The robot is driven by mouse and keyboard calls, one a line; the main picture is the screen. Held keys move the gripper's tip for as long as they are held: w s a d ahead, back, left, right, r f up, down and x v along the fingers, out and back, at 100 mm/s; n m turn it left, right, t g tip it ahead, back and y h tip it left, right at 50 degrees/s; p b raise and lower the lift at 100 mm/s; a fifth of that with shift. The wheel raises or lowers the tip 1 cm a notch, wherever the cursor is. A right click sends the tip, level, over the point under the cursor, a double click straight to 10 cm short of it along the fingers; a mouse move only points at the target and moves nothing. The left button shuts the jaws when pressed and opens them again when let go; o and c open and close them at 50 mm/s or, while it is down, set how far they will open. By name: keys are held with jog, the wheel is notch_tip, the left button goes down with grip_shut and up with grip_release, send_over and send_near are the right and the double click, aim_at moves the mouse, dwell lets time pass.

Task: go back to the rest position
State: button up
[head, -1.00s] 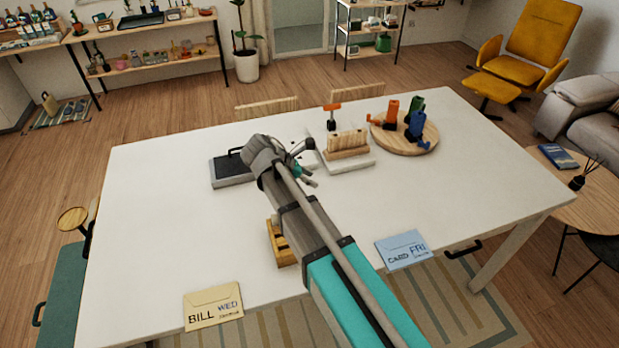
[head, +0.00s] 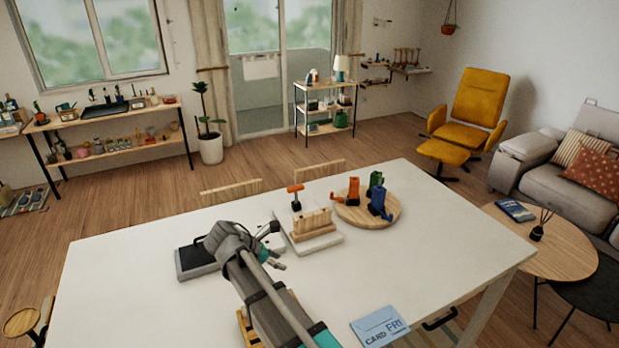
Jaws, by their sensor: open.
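My gripper (head: 272,250) is at the end of my arm, above the middle of the white table (head: 120,270). Its fingers are apart, and I see nothing held between them. It is just left of a white board (head: 330,241) that carries a wooden rack (head: 313,224) and an orange-topped tool (head: 296,195). A dark tray (head: 196,262) lies to its left, partly hidden behind my arm. A wooden block (head: 246,330) is partly hidden under my arm.
A round wooden board (head: 357,215) holds orange, green and blue figures. A blue "CARD FRI" envelope (head: 380,326) lies at the table's front edge. A round side table (head: 565,255) and an armchair (head: 470,110) stand right. The table's left part is clear.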

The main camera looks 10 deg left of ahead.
jog(key=s+d+f+m+g+y+b, duration=0.1)
jog(key=d+f+m, duration=0.3)
jog(key=d+m, duration=0.4)
jog(key=s+d+f+m+g+y+b, duration=0.2)
jog(key=d+m, duration=0.6)
jog(key=d, duration=0.6)
jog(key=s+d+f+m+g+y+b, duration=0.1)
jog(key=s+d+f+m+y+b, duration=0.2)
jog(key=d+m, duration=0.5)
jog(key=s+d+f+y, duration=0.1)
jog(key=s+d+f, duration=0.1)
jog(key=d+f, duration=0.1)
jog(key=shift+d+g+y+b, duration=0.15)
jog(key=shift+g+y+b, duration=0.15)
jog(key=shift+y+b, duration=0.1)
